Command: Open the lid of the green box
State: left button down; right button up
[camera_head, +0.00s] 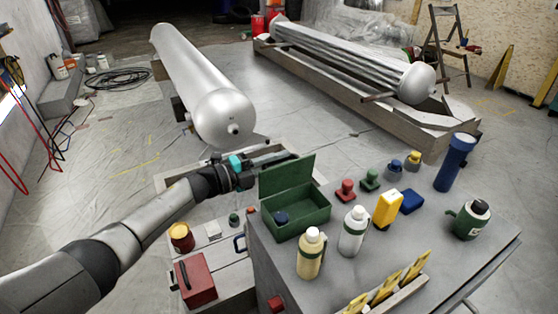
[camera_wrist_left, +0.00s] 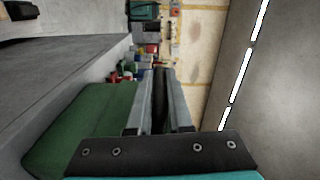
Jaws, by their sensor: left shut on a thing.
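The green box (camera_head: 300,220) stands at the left end of the grey table. Its green lid (camera_head: 286,175) is swung up and stands steeply open at the back left side. A dark blue object (camera_head: 281,217) sits inside the box. My left gripper (camera_head: 284,157) reaches in from the left and lies along the top edge of the lid. It is shut on the lid, though the contact itself is partly hidden. In the left wrist view the lid (camera_wrist_left: 85,130) fills the lower left beside the fingers (camera_wrist_left: 160,100). My right gripper is not in view.
The table (camera_head: 400,235) also holds a cream bottle (camera_head: 311,257), a white bottle (camera_head: 353,232), a yellow block (camera_head: 387,209), a blue cylinder (camera_head: 454,163) and a green canister (camera_head: 471,220). A red box (camera_head: 194,281) stands lower left. Large silver tanks lie beyond.

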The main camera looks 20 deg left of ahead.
pick_arm(q)
jog(key=c, duration=0.8)
grip_release()
jog(key=shift+c, duration=0.2)
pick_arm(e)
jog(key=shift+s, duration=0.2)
pick_arm(q)
jog(key=shift+s, duration=0.1)
jog(key=shift+s+a, duration=0.15)
jog(key=shift+a, duration=0.1)
jog(key=p+v, duration=0.2)
jog(key=v, duration=1.2)
jog(key=shift+s+a+p, duration=0.15)
jog(key=shift+s+p, duration=0.1)
jog(key=shift+p, duration=0.1)
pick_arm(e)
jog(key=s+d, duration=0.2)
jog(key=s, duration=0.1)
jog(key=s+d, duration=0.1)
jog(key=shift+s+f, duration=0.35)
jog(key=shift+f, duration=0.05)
